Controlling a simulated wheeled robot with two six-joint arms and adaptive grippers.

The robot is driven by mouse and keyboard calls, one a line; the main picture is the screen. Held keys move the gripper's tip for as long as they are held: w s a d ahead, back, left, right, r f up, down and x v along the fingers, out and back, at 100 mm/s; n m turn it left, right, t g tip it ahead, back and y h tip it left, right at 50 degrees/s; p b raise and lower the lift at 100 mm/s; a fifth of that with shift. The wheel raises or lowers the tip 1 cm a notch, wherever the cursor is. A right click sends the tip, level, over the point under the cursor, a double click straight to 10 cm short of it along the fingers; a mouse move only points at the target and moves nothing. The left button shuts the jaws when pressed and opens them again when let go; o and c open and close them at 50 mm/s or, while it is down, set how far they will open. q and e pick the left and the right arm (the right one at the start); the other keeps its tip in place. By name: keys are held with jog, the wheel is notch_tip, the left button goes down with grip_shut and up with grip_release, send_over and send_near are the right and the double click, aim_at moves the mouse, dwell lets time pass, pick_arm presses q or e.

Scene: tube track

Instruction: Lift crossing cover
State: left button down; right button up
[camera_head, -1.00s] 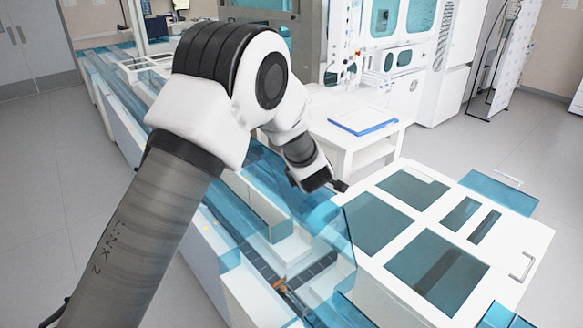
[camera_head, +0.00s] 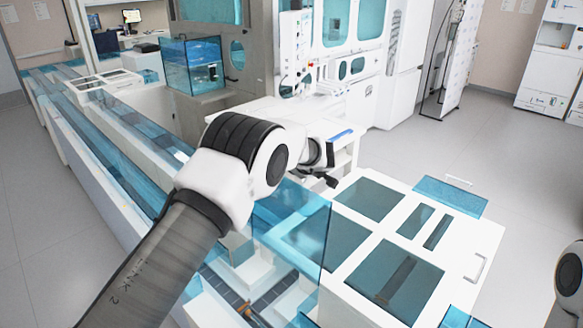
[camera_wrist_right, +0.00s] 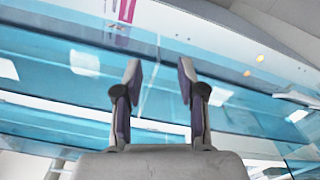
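A clear blue cover (camera_head: 308,245) stands over the near end of the track in the head view, its flat side facing the white-framed bench. My left arm reaches in from the left, and its dark gripper (camera_head: 325,179) is just above the cover's top edge. I cannot tell whether they touch or whether its fingers are open. In the right wrist view, my right gripper (camera_wrist_right: 160,80) has its two fingers apart with nothing between them. Clear blue panels (camera_wrist_right: 235,105) lie behind those fingers. The right gripper is not visible in the head view.
A white-framed bench (camera_head: 350,288) with blue windows stands right of the track. A small white table (camera_head: 345,155) and tall white machines are behind. A clear blue box (camera_head: 195,65) stands farther along the track. Grey floor (camera_head: 440,145) is open at the right.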

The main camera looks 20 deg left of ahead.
pick_arm(q)
jog(key=c, duration=1.2)
grip_release()
jog(key=v, duration=1.2)
jog(key=shift+r, duration=0.15)
jog(key=shift+w+a, duration=0.1)
